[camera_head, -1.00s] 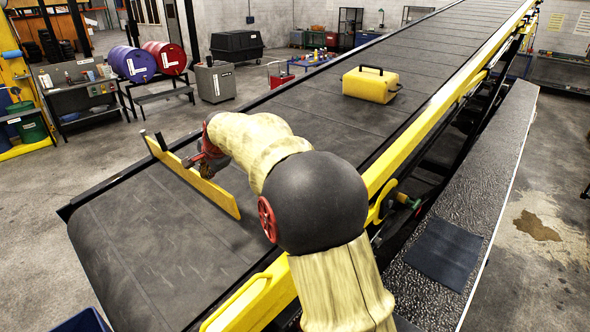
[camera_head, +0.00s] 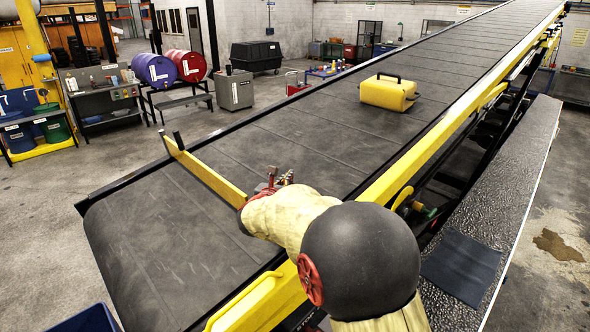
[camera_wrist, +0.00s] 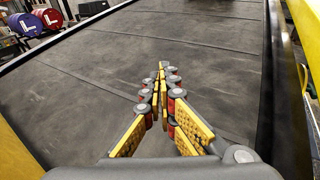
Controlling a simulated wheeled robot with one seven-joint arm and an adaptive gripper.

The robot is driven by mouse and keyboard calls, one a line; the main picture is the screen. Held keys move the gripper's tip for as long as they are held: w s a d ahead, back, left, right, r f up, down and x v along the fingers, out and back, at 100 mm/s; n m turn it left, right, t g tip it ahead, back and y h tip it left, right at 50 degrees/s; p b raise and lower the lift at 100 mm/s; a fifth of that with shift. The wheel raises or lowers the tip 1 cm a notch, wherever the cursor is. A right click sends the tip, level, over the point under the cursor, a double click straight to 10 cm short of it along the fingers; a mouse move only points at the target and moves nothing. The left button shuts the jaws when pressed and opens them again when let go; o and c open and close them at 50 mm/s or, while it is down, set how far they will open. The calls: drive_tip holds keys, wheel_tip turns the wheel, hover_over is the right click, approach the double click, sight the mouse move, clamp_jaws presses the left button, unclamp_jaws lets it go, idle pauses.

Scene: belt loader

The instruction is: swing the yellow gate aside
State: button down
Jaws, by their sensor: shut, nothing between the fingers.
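The yellow gate (camera_head: 208,174) is a flat bar standing on edge across the lower part of the belt. Its far-left end is at a dark post by the belt's left edge. Its near end is hidden behind my arm. My gripper (camera_head: 279,178) is over the belt, just right of the gate on the up-belt side. In the wrist view my gripper (camera_wrist: 161,76) has its fingertips together with nothing between them and bare belt beyond. A yellow surface at the left edge of the wrist view may be the gate (camera_wrist: 14,152). I cannot tell whether they touch.
A yellow case (camera_head: 389,92) with a black handle sits farther up the belt (camera_head: 300,130). The yellow side rail (camera_head: 440,140) runs along the belt's right edge, close to my arm. The belt between gate and case is clear.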

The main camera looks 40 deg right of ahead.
drive_tip(key=x, duration=0.4)
drive_tip(key=r+p+x, duration=0.1)
drive_tip(key=x, duration=0.3)
drive_tip(key=p+x, duration=0.1)
drive_tip(key=x, duration=0.3)
drive_tip(key=shift+w+d+r, duration=0.1)
drive_tip(key=shift+w+d, duration=0.2)
drive_tip(key=shift+d, duration=0.05)
drive_tip(key=shift+w+d+p, duration=0.35)
drive_tip(key=shift+w+d, duration=0.05)
drive_tip(key=shift+d, duration=0.15)
idle(0.6)
